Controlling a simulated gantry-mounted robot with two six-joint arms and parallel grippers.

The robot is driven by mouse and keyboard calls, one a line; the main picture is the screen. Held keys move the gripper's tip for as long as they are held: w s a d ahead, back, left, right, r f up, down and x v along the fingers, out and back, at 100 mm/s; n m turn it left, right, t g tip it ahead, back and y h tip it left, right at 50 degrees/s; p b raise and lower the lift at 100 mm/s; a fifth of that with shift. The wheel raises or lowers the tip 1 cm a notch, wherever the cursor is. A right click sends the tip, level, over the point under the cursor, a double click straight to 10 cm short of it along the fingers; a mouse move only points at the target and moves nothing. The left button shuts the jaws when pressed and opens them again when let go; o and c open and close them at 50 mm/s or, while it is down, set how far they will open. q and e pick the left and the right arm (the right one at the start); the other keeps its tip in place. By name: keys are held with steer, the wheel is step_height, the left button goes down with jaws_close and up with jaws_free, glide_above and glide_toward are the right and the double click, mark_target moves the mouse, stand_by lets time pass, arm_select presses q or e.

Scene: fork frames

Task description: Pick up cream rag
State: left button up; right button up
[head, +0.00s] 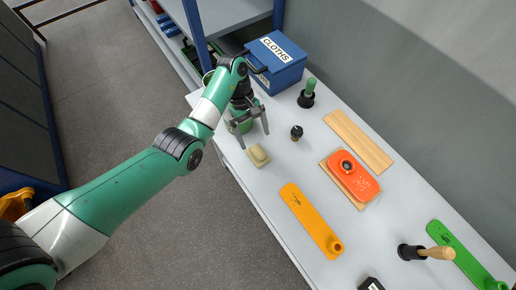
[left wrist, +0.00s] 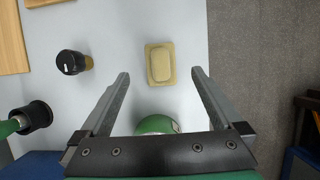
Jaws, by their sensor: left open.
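The cream rag (head: 258,155) is a small folded block lying on the grey table near its front edge. It also shows in the left wrist view (left wrist: 160,64), just beyond and between the fingertips. My left gripper (head: 254,136) is open and empty above the table, with its fingers apart, close to the rag but not around it. In the left wrist view the open left gripper (left wrist: 160,72) frames the rag's near end. My right gripper is not in view.
A blue box labelled CLOTHS (head: 276,62) stands at the back. A green round object (left wrist: 158,124) sits under the gripper.

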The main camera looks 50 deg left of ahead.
mark_target(257, 150)
arm_select(q)
steer(key=b+x, duration=0.1)
steer(key=x, duration=0.3)
steer(key=shift+f+b, duration=0.2)
steer(key=shift+b, duration=0.1)
steer(key=shift+f, duration=0.35)
steer(key=b+x, duration=0.1)
steer(key=x, duration=0.1)
steer(key=a+b+x, duration=0.1)
steer(key=x, duration=0.1)
steer(key=shift+f, duration=0.2)
steer(key=shift+d+f, duration=0.2)
steer(key=c, duration=1.3)
steer(key=shift+w, duration=0.1)
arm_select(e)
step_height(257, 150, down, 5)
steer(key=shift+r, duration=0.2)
arm_select(q)
steer(key=shift+r, duration=0.15)
